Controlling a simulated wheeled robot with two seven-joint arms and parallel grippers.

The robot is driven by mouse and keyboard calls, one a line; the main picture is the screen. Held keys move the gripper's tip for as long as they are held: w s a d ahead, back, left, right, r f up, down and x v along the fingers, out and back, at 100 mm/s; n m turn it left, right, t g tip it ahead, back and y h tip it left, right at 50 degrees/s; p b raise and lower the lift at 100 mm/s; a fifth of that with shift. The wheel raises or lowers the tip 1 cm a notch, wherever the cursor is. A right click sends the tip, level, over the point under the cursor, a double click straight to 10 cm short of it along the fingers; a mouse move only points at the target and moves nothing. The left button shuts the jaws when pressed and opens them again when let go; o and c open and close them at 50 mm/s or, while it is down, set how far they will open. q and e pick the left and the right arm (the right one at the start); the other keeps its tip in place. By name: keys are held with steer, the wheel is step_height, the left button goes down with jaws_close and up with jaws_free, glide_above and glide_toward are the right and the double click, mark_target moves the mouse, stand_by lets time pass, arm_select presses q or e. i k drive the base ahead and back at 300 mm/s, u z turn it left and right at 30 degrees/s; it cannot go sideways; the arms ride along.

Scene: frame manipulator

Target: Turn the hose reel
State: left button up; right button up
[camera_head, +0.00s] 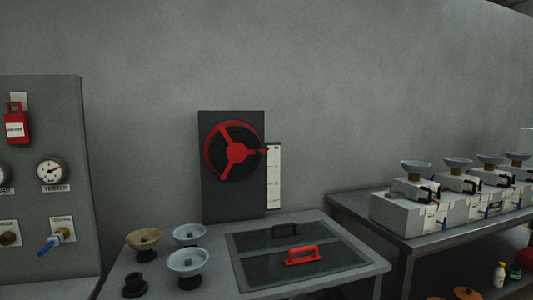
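The hose reel (235,153) is a red three-spoked wheel with dark coiled hose behind it. It is mounted on an upright dark grey panel (230,200) at the back of the middle table. A small red part sticks out at the reel's right side, near a white strip with marks (274,178). Neither of my grippers shows in the head view, and nothing touches the reel.
The middle table (210,281) holds several bowls on stands, such as a pale blue one (188,261), and a glass-topped panel with a red handle (302,255). A grey control panel (45,180) stands left. A right table (347,209) carries several white devices.

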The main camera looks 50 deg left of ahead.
mark_target(233, 149)
steer(key=u, duration=0.45)
steer(key=i, duration=1.1)
steer(key=u, duration=0.65)
